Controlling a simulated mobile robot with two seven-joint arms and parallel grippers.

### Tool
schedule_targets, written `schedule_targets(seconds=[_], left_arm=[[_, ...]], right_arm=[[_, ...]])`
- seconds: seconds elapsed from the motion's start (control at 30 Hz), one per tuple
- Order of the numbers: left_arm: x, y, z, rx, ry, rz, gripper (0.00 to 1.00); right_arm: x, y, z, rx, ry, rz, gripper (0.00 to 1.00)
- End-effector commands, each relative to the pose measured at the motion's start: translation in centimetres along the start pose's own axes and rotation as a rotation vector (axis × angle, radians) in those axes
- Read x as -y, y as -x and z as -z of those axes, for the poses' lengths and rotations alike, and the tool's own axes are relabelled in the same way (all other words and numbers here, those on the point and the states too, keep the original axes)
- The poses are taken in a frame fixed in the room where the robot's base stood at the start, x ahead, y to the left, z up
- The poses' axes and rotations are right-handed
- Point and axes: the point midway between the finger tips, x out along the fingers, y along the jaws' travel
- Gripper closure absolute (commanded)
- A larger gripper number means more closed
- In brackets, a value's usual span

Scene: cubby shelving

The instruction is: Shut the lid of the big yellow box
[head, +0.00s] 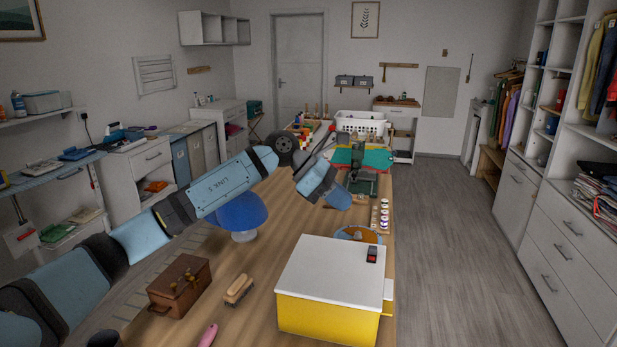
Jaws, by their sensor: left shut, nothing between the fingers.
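The big yellow box (325,320) stands at the near end of the wooden table. Its white lid (325,270) lies flat over the top, and I see no clear gap along the front edge. A small red and black piece (372,254) sits at the lid's far right corner. My left gripper (338,198) is beyond the box, above the table and apart from the lid. It is shut and empty; its fingertips are hard to make out. My right gripper is not in view.
A brown chest (180,287), a brush (239,290) and a pink-handled item (208,335) lie left of the box. Small jars (384,215) and a white basket (360,122) are farther back. The right floor is clear.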

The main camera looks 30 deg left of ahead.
Motion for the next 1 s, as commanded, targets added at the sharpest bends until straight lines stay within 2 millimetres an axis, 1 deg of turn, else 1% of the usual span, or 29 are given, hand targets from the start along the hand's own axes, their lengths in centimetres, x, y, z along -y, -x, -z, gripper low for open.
schedule_targets(seconds=[0.03, 0.27, 0.4, 0.6, 0.7, 0.8, 0.93, 1.0], left_arm=[[0.0, -1.3, -0.5, -0.045, -0.005, 0.002, 1.0], [0.0, -7.6, -0.1, -0.263, -0.004, 0.002, 1.0], [0.0, -11.3, 0.8, -0.397, -0.004, 0.002, 1.0], [0.0, -16.1, 2.8, -0.581, -0.002, 0.001, 1.0], [0.0, -18.1, 3.9, -0.664, -0.002, 0.001, 1.0], [0.0, -19.8, 5.0, -0.737, -0.001, 0.0, 1.0], [0.0, -21.5, 6.3, -0.815, -0.001, 0.001, 1.0], [0.0, -22.1, 6.9, -0.807, 0.001, 0.001, 1.0]], right_arm=[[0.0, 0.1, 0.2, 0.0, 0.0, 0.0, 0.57], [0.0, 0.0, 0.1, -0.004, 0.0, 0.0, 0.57], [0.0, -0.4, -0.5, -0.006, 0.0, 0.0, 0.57], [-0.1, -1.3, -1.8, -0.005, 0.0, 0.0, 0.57], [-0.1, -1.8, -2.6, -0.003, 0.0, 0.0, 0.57], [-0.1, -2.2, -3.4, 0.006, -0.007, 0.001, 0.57], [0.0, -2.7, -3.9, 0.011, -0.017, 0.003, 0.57], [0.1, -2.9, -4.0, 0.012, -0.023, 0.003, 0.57]])
